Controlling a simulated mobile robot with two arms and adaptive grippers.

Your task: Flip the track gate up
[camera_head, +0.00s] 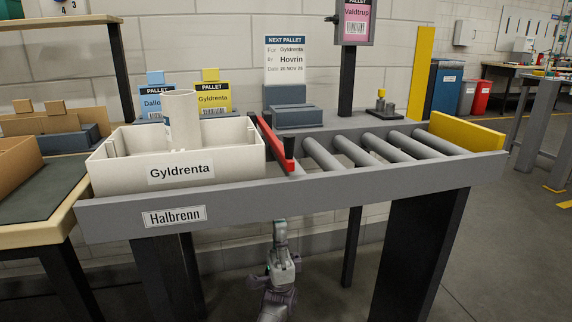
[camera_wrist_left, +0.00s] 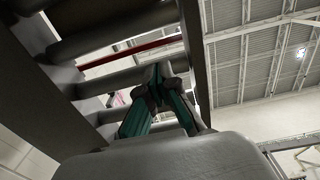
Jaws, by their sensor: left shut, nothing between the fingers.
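The track gate is a red bar (camera_head: 275,143) with a black knob near its front end. It runs across the roller track (camera_head: 400,172) just right of the white bin, from back to front. My left gripper (camera_head: 280,226) is below the track's front rail, under the gate's front end and apart from it. Its fingers are shut and empty. In the left wrist view the gripper (camera_wrist_left: 160,75) points up at the underside of the rollers, and a red strip of the gate (camera_wrist_left: 130,49) shows between them. My right gripper is out of view.
A white bin (camera_head: 110,170) labelled Gyldrenta stands on the track's left end, with a white cylinder in it. The front rail (camera_head: 350,182) lies above my left gripper. A yellow end stop (camera_head: 466,132) closes the right end. The rollers right of the gate are bare.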

